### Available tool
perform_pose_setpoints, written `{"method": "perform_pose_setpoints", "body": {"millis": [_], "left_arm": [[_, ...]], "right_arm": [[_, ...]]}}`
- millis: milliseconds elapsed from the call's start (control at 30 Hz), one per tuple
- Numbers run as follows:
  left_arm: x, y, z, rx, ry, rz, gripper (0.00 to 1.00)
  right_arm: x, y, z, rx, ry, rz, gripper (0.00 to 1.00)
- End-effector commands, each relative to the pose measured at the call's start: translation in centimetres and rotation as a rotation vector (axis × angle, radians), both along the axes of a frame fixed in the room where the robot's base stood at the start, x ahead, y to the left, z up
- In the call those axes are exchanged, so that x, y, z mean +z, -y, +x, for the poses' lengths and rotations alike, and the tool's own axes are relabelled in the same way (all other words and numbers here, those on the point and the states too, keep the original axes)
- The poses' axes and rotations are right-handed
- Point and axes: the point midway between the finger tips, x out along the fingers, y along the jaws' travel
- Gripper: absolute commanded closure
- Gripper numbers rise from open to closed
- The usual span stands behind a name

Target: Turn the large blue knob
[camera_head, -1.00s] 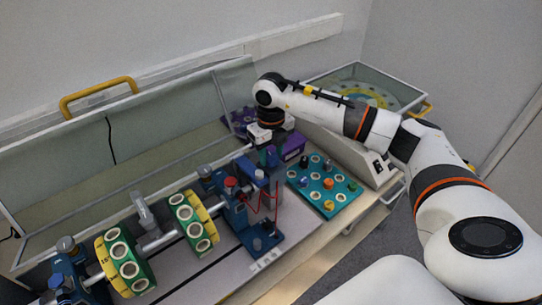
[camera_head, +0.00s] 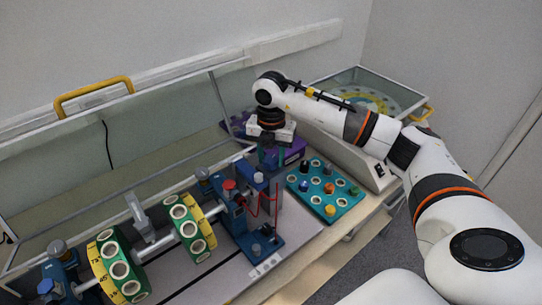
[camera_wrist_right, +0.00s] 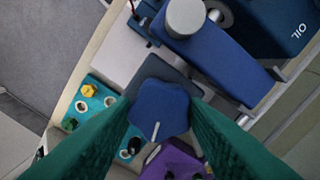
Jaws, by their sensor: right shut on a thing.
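The large blue knob (camera_wrist_right: 158,108) is a lobed cap with a white pointer line, seen from above in the right wrist view. The green fingers of my right gripper (camera_wrist_right: 160,114) lie on both sides of it and are shut on it. In the head view my right gripper (camera_head: 270,157) points down behind the blue end stand (camera_head: 235,205) of the rig. The knob is mostly hidden there by the fingers and the stand. My left gripper is in neither view.
A teal board (camera_head: 325,200) with several small knobs and sockets lies right of the gripper. A purple box (camera_head: 293,152) is close beside the fingers. The shaft with green-and-yellow wheels (camera_head: 192,228) fills the left. A glass guard (camera_head: 130,135) stands behind.

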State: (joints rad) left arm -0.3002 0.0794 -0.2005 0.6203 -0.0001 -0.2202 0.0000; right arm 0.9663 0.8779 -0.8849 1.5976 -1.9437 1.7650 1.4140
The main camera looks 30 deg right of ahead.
Motion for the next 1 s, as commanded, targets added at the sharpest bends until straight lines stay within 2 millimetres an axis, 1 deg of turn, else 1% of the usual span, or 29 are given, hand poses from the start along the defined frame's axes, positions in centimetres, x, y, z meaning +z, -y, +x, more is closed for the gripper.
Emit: {"method": "perform_pose_setpoints", "body": {"millis": [200, 400, 900, 933, 1000], "left_arm": [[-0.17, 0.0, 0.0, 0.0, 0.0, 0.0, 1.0], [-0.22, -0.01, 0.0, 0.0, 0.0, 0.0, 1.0], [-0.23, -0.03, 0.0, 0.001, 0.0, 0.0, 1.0], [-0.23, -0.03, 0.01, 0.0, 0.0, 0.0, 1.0], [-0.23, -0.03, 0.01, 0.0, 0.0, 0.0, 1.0]], "right_arm": [[0.17, 0.08, 0.09, -0.115, 0.005, -0.001, 0.82], [0.18, 0.09, 0.09, -0.168, 0.006, -0.001, 0.82], [0.21, 0.1, 0.1, -0.185, 0.006, -0.001, 0.82], [0.21, 0.1, 0.1, -0.185, 0.006, -0.001, 0.56], [0.19, 0.09, 0.09, -0.184, 0.006, -0.001, 0.45]]}}
